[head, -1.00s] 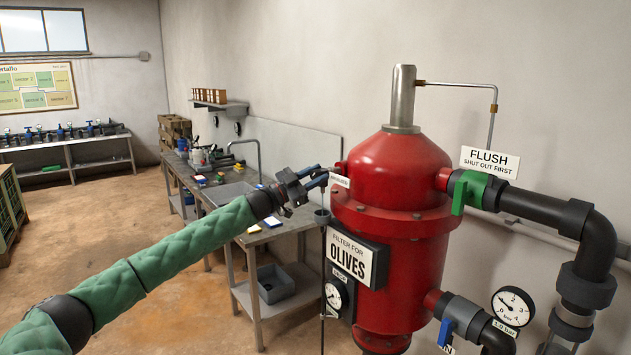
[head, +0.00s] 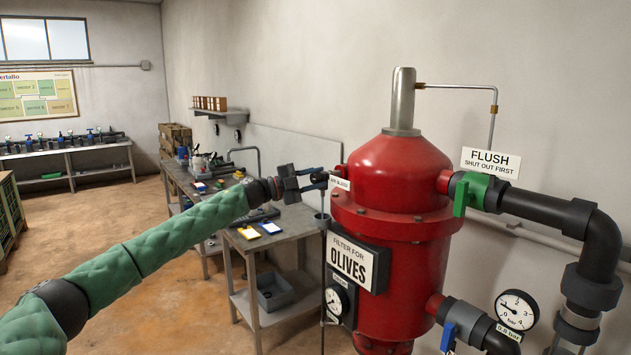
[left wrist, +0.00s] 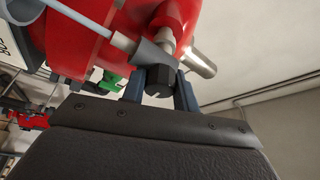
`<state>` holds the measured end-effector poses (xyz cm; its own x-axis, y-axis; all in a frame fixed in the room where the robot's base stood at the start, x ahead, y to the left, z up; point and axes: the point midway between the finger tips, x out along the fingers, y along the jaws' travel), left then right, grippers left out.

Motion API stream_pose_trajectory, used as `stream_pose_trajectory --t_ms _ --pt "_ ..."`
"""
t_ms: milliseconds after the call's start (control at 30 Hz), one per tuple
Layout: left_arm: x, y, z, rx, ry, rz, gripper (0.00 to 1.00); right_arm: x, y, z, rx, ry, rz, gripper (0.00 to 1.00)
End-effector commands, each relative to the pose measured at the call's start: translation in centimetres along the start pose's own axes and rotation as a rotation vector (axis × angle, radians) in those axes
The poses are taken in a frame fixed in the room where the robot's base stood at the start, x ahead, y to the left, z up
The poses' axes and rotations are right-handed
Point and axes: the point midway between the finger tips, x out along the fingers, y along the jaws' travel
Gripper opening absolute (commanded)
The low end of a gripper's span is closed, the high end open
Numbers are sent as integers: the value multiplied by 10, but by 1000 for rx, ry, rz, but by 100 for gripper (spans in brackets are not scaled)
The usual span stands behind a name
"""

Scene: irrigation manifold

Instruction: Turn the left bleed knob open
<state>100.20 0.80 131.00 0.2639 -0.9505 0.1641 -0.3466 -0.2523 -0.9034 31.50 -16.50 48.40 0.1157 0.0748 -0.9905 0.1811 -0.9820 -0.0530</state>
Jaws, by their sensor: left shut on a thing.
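The left bleed knob (left wrist: 158,82) is a small dark hex piece on a grey fitting at the red filter tank's side, in the left wrist view. My left gripper (left wrist: 159,88) has its two fingers on either side of the knob and is shut on it. A white label (head: 340,183) sits beside the fingertips. My right gripper is out of view.
A green flush valve handle (head: 463,195) and black pipe (head: 540,212) are on the tank's right. A gauge (head: 515,310) marked 0.5 bar and a blue handle (head: 449,336) are lower right. A workbench (head: 262,240) stands behind my left arm.

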Motion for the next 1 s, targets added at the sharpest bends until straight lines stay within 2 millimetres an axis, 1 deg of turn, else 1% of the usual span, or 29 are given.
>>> stream_pose_trajectory --t_ms 467,500,567,600,867,1000 --pt "0 1 0 10 1 6 7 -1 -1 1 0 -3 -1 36" --pt "0 1 0 10 1 6 35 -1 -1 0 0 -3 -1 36" --pt "0 1 0 10 1 6 47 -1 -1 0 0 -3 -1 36" --pt "0 1 0 10 0 6 51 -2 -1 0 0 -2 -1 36" --pt "0 1 0 10 0 5 51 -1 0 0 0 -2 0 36" --pt "-6 1 1 10 0 5 51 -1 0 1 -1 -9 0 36"
